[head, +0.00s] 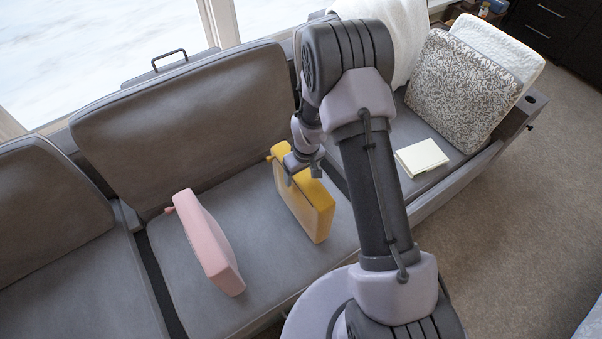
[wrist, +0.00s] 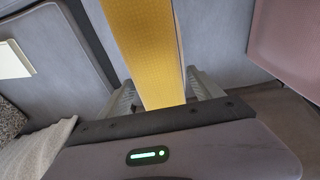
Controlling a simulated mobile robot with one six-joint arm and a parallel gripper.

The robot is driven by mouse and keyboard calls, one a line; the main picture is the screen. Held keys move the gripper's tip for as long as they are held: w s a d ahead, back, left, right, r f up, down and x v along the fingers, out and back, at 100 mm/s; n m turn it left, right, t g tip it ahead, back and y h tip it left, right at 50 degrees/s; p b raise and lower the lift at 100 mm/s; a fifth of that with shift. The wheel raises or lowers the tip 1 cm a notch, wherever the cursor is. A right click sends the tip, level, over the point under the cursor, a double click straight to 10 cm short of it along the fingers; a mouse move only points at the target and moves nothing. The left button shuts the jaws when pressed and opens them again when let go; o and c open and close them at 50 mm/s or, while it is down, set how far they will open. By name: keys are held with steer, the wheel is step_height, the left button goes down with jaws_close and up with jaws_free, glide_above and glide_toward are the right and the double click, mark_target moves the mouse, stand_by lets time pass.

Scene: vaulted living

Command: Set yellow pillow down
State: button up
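The yellow pillow (head: 312,205) is upright on its narrow edge at the middle grey seat of the sofa. My gripper (head: 303,172) is at its top edge, with one finger on each side. In the wrist view the yellow pillow (wrist: 150,55) runs between the two fingers (wrist: 162,98), which look closed against its sides. Its lower edge is at or just above the seat; I cannot tell whether it touches.
A pink pillow (head: 207,243) stands on edge to the left on the same seat (head: 265,262), with bare seat between. A cream book-like item (head: 421,158), a patterned cushion (head: 462,88) and a white throw (head: 395,30) are on the right section. My arm hides part of the sofa.

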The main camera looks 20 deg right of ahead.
steer(key=s+a+r+m+t+p, duration=0.15)
steer(key=s+r, duration=0.25)
steer(key=r, duration=1.2)
steer(key=s+r+m+p, duration=0.2)
steer(key=s+r+p, duration=0.15)
steer(key=r, duration=1.25)
steer(key=s+a+r+m+t, duration=0.1)
steer(key=s+r+m, duration=0.1)
steer(key=s+r, duration=0.3)
steer(key=s+a+r+m+t+y, duration=0.1)
steer(key=s+r, duration=0.4)
steer(key=s, duration=0.8)
steer(key=shift+a+r+m, duration=0.15)
steer(key=shift+a+m, duration=0.3)
steer(key=shift+m, duration=0.3)
steer(key=shift+t+b, duration=0.25)
steer(key=shift+b, duration=0.05)
steer(key=shift+f+b, duration=0.45)
steer(key=shift+f, duration=0.05)
